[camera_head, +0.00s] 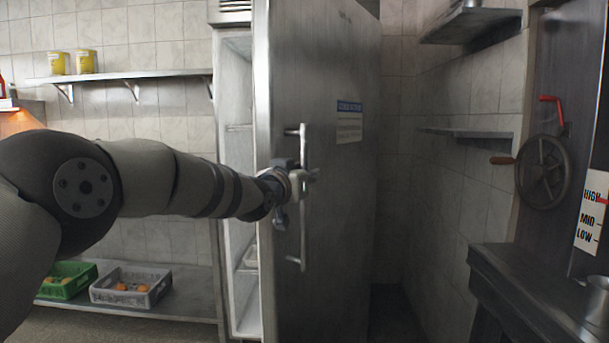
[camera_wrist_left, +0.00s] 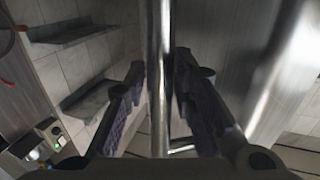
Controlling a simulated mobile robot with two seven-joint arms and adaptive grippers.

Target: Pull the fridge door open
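The tall steel fridge door (camera_head: 345,200) stands partly open, with the pale fridge interior (camera_head: 238,130) showing along its left side. My left gripper (camera_head: 300,184) is at the middle of this handle. In the left wrist view the handle (camera_wrist_left: 159,60) runs between my left gripper's two fingers (camera_wrist_left: 160,75), which close in on it from both sides. My right gripper is in neither view.
A green crate (camera_head: 66,280) and a grey crate (camera_head: 132,287) sit on a low shelf at left. A wall shelf (camera_head: 120,76) holds yellow tins. At right are wall shelves (camera_head: 465,133), a handwheel (camera_head: 543,172) and a dark counter (camera_head: 520,290).

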